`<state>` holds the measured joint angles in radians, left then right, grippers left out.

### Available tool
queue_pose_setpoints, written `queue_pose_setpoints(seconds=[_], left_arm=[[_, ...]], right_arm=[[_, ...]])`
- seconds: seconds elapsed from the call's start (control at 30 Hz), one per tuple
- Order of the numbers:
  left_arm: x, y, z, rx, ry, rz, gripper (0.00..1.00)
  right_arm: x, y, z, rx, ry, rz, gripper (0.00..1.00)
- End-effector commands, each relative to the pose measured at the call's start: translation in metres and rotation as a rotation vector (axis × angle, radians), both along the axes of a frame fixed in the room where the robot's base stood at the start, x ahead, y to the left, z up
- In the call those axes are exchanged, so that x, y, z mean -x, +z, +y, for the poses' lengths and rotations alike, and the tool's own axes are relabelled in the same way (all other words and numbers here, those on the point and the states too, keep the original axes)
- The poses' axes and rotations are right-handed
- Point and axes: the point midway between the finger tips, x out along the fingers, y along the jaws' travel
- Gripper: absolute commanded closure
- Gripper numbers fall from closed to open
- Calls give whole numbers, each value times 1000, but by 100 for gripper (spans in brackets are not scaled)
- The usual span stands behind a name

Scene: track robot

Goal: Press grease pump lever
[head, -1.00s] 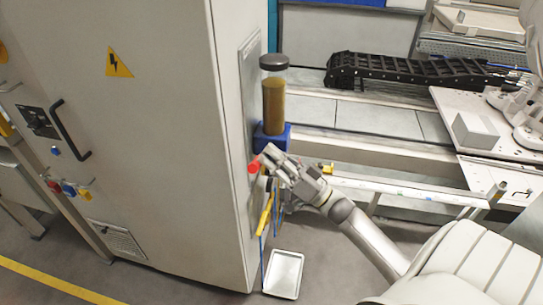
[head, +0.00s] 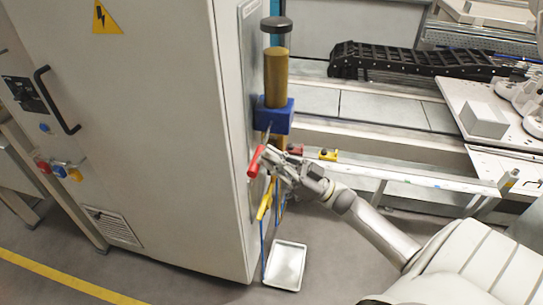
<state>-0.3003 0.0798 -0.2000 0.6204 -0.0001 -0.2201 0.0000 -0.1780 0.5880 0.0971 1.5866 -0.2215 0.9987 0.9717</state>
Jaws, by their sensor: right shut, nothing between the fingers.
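The grease pump's blue body (head: 274,116) is mounted on the side of the grey cabinet, under a brown-filled reservoir (head: 276,78) with a black cap (head: 276,25). Its lever has a red handle (head: 256,161), which hangs below the blue body and slants down to the left. My right gripper (head: 269,157) is shut and empty, with its fingertips at the red handle's right side. They look very close to it or touching; I cannot tell which. The fingers partly hide the lever behind them. My left gripper is out of view.
A yellow handle (head: 265,200) hangs just below the gripper. A metal tray (head: 286,266) lies on the floor under the pump. The grey cabinet (head: 150,150) fills the left side. A pale rail (head: 400,173) runs behind my right arm.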

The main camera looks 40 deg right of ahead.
Motion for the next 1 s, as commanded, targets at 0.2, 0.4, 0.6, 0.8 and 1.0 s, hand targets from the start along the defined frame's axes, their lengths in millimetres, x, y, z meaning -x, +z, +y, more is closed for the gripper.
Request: queue_pose_setpoints(seconds=[0.2,0.4,0.6,0.8,1.0], left_arm=[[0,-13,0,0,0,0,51],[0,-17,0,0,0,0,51],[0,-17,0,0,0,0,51],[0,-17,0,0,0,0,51],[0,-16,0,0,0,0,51]], right_arm=[[1,-24,1,2,1,10,100],[0,-31,1,-1,1,11,100],[0,-34,1,0,1,15,100],[0,-35,2,1,1,18,100],[0,-34,2,1,1,20,100]])
